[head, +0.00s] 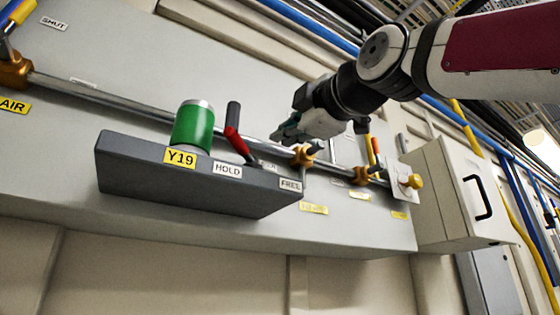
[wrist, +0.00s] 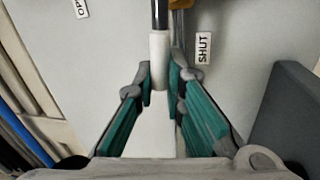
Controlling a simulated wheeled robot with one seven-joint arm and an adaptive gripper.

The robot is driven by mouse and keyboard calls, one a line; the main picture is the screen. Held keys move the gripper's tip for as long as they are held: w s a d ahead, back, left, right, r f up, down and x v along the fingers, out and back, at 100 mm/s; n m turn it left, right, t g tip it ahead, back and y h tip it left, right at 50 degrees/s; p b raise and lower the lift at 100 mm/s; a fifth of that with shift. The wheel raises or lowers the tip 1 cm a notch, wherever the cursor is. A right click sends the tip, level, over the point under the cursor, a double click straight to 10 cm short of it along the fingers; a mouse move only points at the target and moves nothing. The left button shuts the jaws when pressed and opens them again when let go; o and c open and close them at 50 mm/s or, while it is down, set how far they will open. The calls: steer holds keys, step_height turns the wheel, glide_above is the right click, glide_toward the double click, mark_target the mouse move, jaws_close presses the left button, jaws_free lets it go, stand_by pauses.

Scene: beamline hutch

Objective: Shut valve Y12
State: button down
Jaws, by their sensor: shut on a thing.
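My gripper (head: 280,136) is at the wall panel, over the pipe's middle brass valve (head: 302,157). In the wrist view my gripper (wrist: 160,78) is shut on a white-sleeved lever handle (wrist: 159,50) with a metal stem. The handle lies between a cut-off label beginning "OP" (wrist: 82,8) at left and a SHUT label (wrist: 203,48) close by at right. Brass (wrist: 180,4) shows at the top edge. In the head view my gripper hides the handle. A yellow tag (head: 313,208) below this valve is too blurred to read as Y12.
A dark grey box (head: 140,175) labelled Y19, HOLD and FREE projects left of my gripper, with a green cylinder (head: 193,127) and red-black lever (head: 237,135). Another brass valve (head: 362,175) and a pale cabinet (head: 450,195) stand to the right. The pipe (head: 110,97) crosses the panel.

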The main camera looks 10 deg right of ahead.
steer(key=shift+f+n+b, duration=0.3)
steer(key=shift+f+n, duration=0.15)
steer(key=shift+n, duration=0.35)
steer(key=shift+f, duration=0.1)
steer(key=c, duration=1.6)
jaws_free()
steer(key=shift+c, duration=0.2)
steer(key=v, duration=1.2)
steer(key=shift+d, duration=0.1)
